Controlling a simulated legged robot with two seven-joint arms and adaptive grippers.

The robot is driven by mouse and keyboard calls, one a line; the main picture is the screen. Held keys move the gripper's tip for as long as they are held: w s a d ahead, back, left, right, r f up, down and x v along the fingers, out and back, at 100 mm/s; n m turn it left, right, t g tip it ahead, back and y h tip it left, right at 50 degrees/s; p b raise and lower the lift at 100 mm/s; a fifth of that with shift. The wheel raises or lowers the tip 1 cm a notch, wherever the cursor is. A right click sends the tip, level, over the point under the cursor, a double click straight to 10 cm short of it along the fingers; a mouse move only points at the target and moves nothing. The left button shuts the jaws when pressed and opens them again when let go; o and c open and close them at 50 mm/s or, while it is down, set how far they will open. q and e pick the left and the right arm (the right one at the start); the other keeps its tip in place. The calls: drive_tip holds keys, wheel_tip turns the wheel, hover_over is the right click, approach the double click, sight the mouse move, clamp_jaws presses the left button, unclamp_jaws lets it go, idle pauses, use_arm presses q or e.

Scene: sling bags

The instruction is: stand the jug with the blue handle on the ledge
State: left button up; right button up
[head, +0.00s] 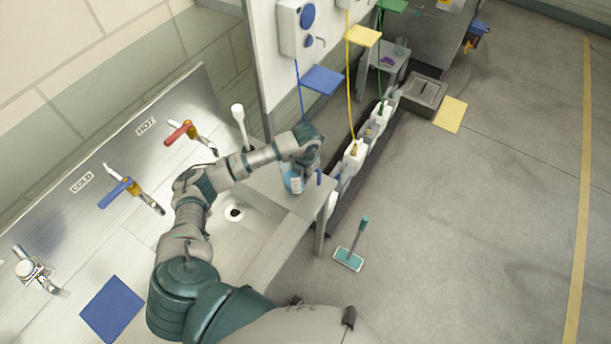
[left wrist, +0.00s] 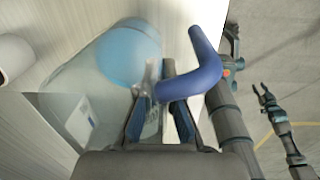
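The clear jug (head: 293,180) has pale blue contents and a white label. It appears upright at the grey ledge (head: 306,207) at the right end of the sink; I cannot tell whether it touches it. Its blue handle (head: 319,177) points right. My left gripper (head: 308,170) is at the handle side and hides part of the jug. In the left wrist view the jug (left wrist: 95,75) fills the left, and the blue handle (left wrist: 205,65) crosses the fingers (left wrist: 158,100). Their grip is unclear. My right gripper (left wrist: 264,93) appears open and empty over the floor.
A white long-necked item (head: 240,122) stands behind my left arm. The sink has red (head: 176,133) and blue (head: 116,192) tap levers and a drain (head: 234,213).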

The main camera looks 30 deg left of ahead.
use_arm(q)
drive_tip(key=o, duration=0.4)
drive_tip(key=shift+a, duration=0.1)
drive_tip(key=shift+c, duration=0.2)
drive_tip(key=shift+a, duration=0.15)
use_arm(e)
drive_tip(key=shift+a, duration=0.2)
drive_tip(key=shift+a, duration=0.1)
use_arm(q)
drive_tip(key=shift+r, duration=0.15)
drive_tip(key=shift+d+r, duration=0.2)
drive_tip(key=shift+r, duration=0.15)
wheel_tip(320, 180, up, 11)
drive_tip(key=b, duration=0.1)
drive_tip(key=shift+s+d+b, duration=0.15)
drive_tip(key=shift+d+b, duration=0.05)
drive_tip(key=shift+b, duration=0.15)
use_arm(e)
drive_tip(key=shift+f, duration=0.8)
